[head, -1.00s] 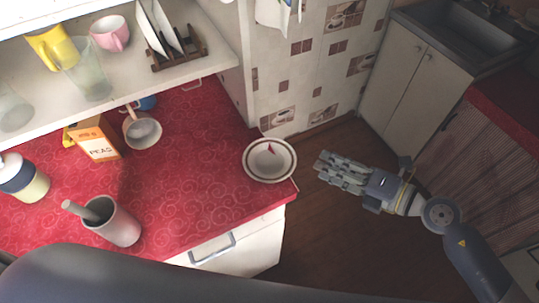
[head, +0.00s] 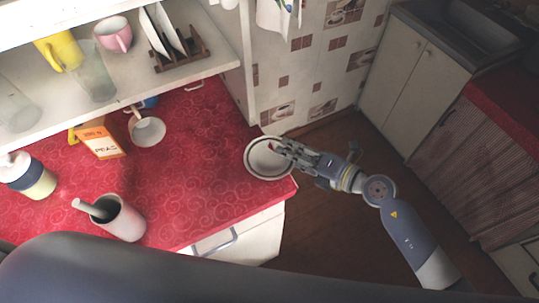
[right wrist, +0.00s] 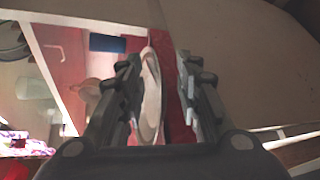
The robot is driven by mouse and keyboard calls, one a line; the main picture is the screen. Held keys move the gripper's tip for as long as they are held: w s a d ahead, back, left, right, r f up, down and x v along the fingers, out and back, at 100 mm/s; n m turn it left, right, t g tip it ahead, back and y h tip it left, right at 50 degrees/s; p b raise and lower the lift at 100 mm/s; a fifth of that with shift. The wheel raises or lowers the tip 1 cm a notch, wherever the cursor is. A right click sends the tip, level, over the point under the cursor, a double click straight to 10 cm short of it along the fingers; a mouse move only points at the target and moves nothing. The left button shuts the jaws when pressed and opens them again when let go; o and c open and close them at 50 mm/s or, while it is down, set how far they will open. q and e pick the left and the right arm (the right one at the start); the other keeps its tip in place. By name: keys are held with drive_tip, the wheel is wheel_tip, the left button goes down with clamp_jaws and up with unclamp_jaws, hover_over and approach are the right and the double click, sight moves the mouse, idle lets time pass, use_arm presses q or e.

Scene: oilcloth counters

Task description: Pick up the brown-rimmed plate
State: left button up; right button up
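The brown-rimmed plate (head: 262,168), white with a dark band near its edge, lies at the right corner of the red counter. My right gripper (head: 284,151) reaches in from the right, with its fingertips over the plate's right side. In the right wrist view, the plate (right wrist: 150,100) appears as a narrow ellipse between the two spread fingers of the right gripper (right wrist: 157,65). A gap shows beside the plate, so the fingers look open; contact with the rim cannot be made out. My left gripper is not in view.
On the red counter (head: 200,190) stand a mortar with pestle (head: 120,218), an orange box (head: 100,140), a white pan-like cup (head: 148,132) and a jar (head: 30,178). A shelf (head: 130,80) with a plate rack (head: 180,55) overhangs the back. Counter left of the plate is clear.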

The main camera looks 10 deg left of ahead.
drive_tip(key=shift+d, duration=0.1)
clamp_jaws()
drive_tip(key=shift+r, duration=0.45)
drive_tip(key=shift+s+r, duration=0.25)
drive_tip(key=shift+r, duration=0.4)
drive_tip(key=shift+s+r, duration=0.25)
drive_tip(key=shift+r, duration=0.35)
drive_tip(key=s+d+r, duration=0.1)
drive_tip(key=s+d, duration=0.1)
drive_tip(key=s, duration=1.3)
drive_tip(key=shift+d+r+b, duration=0.3)
drive_tip(key=shift+b, duration=0.15)
drive_tip(key=shift+w, duration=0.1)
